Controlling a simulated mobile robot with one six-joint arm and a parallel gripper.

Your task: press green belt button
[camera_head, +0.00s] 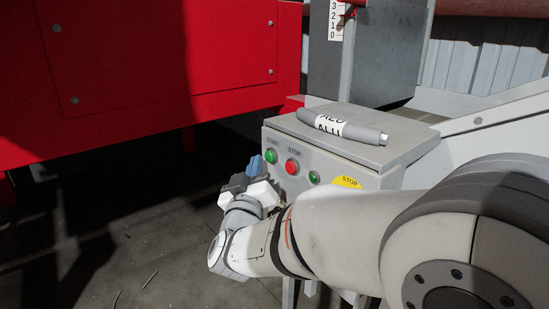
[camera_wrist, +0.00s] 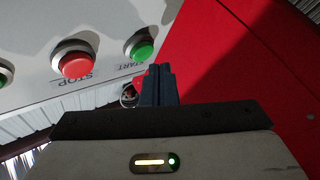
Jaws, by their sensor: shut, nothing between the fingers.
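The green START button (camera_head: 271,156) is the leftmost on the front of a grey control box (camera_head: 335,158). It also shows upside down in the wrist view (camera_wrist: 140,46), right of the red STOP button (camera_wrist: 74,58). My gripper (camera_head: 256,166) is in front of the box, at the left by the START button. Its dark blue fingers are shut and empty, with tips (camera_wrist: 159,70) just below and right of the green button in the wrist view. I cannot tell whether they touch it. A second green button or lamp (camera_head: 314,177) is right of STOP.
A grey cylinder labelled ALU (camera_head: 342,128) lies on the box top. A large red panel (camera_head: 150,65) stands at the left. The dark floor (camera_head: 150,230) looks mostly open.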

